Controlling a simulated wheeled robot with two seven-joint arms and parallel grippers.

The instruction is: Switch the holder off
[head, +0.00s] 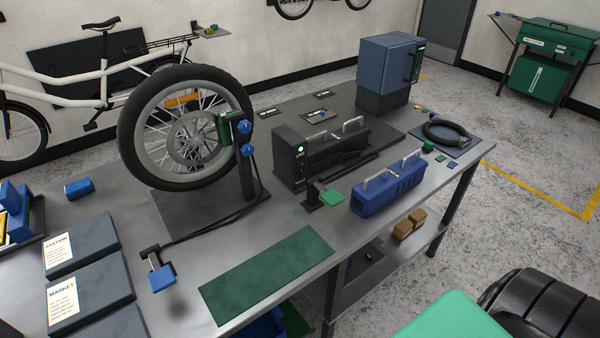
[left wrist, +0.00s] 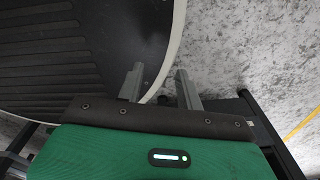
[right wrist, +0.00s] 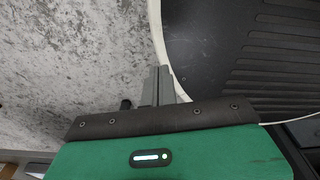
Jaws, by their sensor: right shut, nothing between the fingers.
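A dark box-shaped holder (head: 293,170) stands mid-bench in the head view, with a lit green light (head: 300,149) and small lettering on its end face. Handles rise from its top. A green paddle (head: 333,197) on a black foot is in front of it, and a blue paddle (head: 162,278) on a black foot is at the bench's front left. I cannot tell which of these is its switch. My left gripper (left wrist: 160,82) is open and empty in the left wrist view. My right gripper (right wrist: 158,84) is shut and empty in the right wrist view. Neither shows in the head view.
A wheel (head: 185,128) stands upright on the bench, left of the holder. A blue battery-like block (head: 388,190) with handles, a green mat (head: 268,272) and a blue cabinet (head: 388,65) are on the bench. Labelled dark cases (head: 85,280) lie at left.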

